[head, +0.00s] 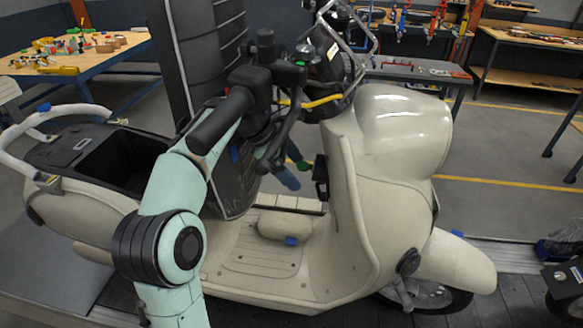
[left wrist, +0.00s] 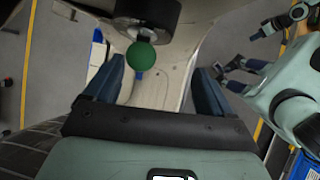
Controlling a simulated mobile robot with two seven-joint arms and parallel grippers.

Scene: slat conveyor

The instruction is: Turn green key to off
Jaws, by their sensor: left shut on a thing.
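The green key (left wrist: 141,55) has a round green knob on a black round lock housing (left wrist: 143,18). In the head view the key (head: 303,165) is a small green spot beside the scooter's front shield. My left gripper (head: 288,177) reaches down to it from the left arm. In the left wrist view my left gripper (left wrist: 158,80) is shut on the green key, whose knob lies between the dark blue fingers, nearer the left one. Contact on the right side is hard to make out. My right gripper (left wrist: 245,76) shows at the right with its blue fingertips apart and nothing between them.
The cream scooter (head: 400,190) fills the middle, with handlebar and cables close above my left wrist. Its black seat bucket (head: 125,160) is open. A workbench with small items (head: 90,55) stands back left; other benches (head: 525,45) stand back right.

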